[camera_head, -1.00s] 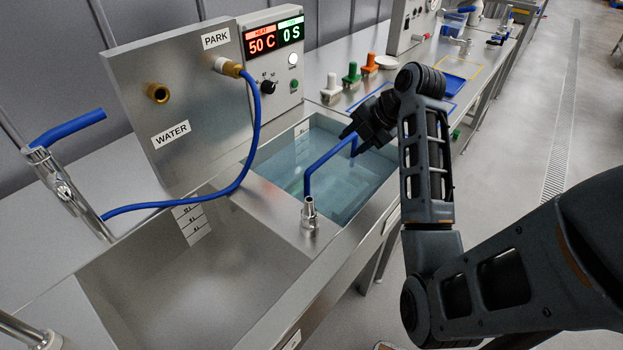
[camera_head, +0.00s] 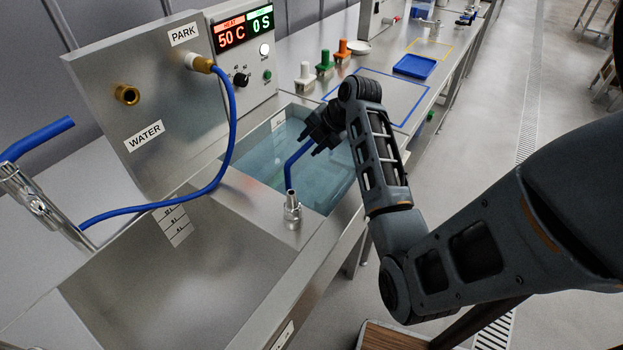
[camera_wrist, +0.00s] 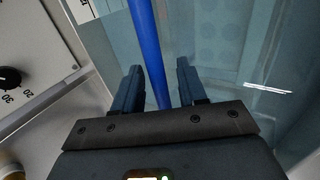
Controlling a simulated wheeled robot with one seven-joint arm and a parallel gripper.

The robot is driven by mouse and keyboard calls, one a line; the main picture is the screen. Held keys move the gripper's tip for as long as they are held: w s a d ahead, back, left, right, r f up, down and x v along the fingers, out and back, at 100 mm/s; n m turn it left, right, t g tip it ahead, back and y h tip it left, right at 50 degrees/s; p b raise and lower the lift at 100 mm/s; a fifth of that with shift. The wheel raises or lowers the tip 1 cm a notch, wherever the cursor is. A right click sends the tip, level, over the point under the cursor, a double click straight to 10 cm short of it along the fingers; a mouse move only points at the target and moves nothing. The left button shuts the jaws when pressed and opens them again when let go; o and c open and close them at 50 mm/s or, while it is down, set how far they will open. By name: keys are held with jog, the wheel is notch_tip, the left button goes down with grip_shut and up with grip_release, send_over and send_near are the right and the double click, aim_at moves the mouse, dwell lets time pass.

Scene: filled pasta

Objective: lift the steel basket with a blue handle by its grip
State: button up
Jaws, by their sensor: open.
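The basket's blue handle (camera_head: 295,160) rises from the water bath in the head view. Its far part is hidden behind my gripper (camera_head: 315,145). In the wrist view the blue handle (camera_wrist: 148,45) runs lengthwise between the two dark fingers of my gripper (camera_wrist: 159,70). The fingers are open, with a gap visible on each side of the bar; the depth between bar and fingers is hard to judge. The steel basket body is under water and indistinct; faint round hole patterns (camera_wrist: 235,35) show in the wrist view.
The water bath (camera_head: 340,190) has steel rims. A steel spout fitting (camera_head: 292,212) stands at its near corner. A control box (camera_head: 245,65) is behind it. An empty sink (camera_head: 170,280) is at left, with a blue hose (camera_head: 228,150). White, green and orange knobs (camera_head: 325,62) stand beyond.

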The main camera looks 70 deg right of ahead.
grip_shut()
dwell(0.3)
jog(key=shift+r, duration=0.1)
dwell(1.0)
